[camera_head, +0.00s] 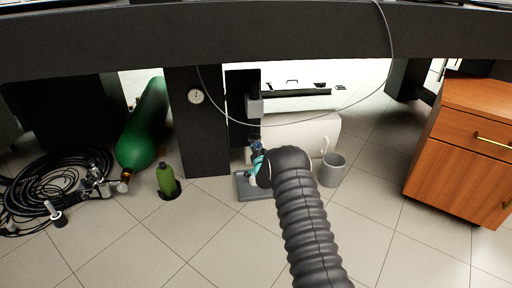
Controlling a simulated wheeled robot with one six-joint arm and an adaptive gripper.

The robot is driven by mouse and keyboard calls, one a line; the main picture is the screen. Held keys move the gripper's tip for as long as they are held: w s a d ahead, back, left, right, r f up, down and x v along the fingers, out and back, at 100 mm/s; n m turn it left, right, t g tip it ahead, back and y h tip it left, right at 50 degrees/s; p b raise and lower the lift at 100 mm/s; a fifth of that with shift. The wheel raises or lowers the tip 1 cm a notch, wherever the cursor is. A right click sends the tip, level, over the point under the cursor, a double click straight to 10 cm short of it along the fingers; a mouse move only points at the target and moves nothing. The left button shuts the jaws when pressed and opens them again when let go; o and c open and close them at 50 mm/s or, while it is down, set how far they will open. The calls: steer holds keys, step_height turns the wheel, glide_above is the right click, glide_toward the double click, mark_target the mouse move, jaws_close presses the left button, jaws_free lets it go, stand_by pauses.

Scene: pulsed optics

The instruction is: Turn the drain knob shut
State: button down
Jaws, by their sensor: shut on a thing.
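My arm, in a dark ribbed sleeve, reaches from the bottom up to the area under the bench. My gripper (257,150) is at its far end, beside the left end of a white rounded tank (312,131). The gripper is small and partly hidden behind the dark wrist. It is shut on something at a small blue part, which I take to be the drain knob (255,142). The knob's shape and turn angle cannot be made out. A grey flat base (250,193) lies on the floor just below.
A grey bucket (332,171) stands right of my wrist. A green cylinder (146,125), a green bottle (167,179) and coiled black hoses (40,185) are at left. A wooden cabinet (464,150) is at right. A dark bench (200,32) spans above. The front tiles are clear.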

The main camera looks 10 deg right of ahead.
steer(key=shift+m, duration=0.5)
stand_by(0.3)
steer(key=c, duration=0.8)
jaws_free()
steer(key=s, duration=1.2)
